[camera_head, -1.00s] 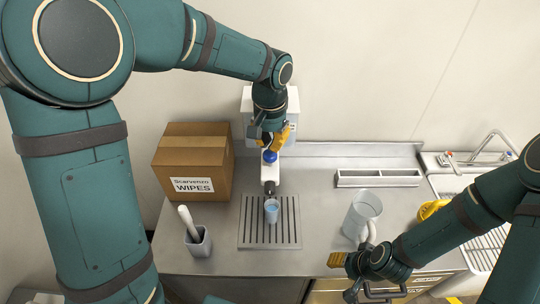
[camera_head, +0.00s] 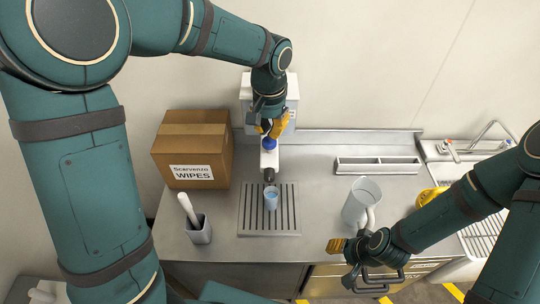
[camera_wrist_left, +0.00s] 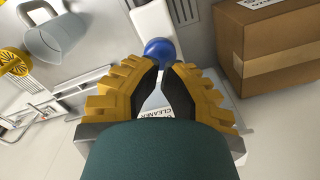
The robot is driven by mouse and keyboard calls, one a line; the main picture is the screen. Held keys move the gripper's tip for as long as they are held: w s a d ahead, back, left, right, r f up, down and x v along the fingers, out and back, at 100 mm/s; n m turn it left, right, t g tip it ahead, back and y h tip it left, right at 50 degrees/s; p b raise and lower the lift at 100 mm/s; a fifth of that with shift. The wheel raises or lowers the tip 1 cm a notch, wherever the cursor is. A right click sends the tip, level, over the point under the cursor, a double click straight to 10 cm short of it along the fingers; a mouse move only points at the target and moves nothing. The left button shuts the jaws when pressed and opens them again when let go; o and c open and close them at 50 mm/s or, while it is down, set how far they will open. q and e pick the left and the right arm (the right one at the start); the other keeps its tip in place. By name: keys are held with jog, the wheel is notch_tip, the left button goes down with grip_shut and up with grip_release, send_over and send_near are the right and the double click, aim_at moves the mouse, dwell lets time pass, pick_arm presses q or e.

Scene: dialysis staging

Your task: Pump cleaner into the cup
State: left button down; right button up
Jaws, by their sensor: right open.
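The cleaner dispenser (camera_head: 268,160) is a white unit with a dark spout and a blue round pump knob (camera_head: 269,144). A small blue cup (camera_head: 271,199) stands upright on the slotted drain grate, just in front of and below the spout. My left gripper (camera_head: 270,132) is at the blue knob, fingers pointing down. In the left wrist view, its yellow fingertips (camera_wrist_left: 164,66) come close together right at the knob (camera_wrist_left: 160,51); whether they touch it is unclear. A label reading CLEANER shows between the fingers. My right gripper (camera_head: 340,252) is open beside the clear pitcher (camera_head: 360,205).
A cardboard wipes box (camera_head: 190,150) stands left of the dispenser. A grey holder (camera_head: 199,230) with a white-handled tool stands at front left. A sink and tap are at right. Some counter between grate and pitcher is free.

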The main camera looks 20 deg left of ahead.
aim_at(270, 140)
pick_arm(q)
jog(key=shift+f+b, duration=1.2)
jog(key=shift+f, duration=0.6)
pick_arm(e)
jog(key=shift+f, duration=1.2)
pick_arm(q)
jog(key=shift+r, duration=0.1)
pick_arm(e)
jog(key=shift+r, duration=0.1)
pick_arm(q)
jog(key=shift+r+p, duration=1.45)
jog(key=shift+r, duration=0.3)
pick_arm(e)
jog(key=shift+r, duration=1.35)
pick_arm(q)
jog(key=shift+r, duration=0.1)
pick_arm(e)
jog(key=shift+r, duration=0.1)
pick_arm(q)
notch_tip(270, 140, up, 4)
jog(key=p, duration=0.3)
jog(key=shift+r+p, duration=0.15)
jog(key=shift+p, duration=0.15)
jog(key=shift+r, duration=0.75)
pick_arm(e)
notch_tip(270, 140, up, 3)
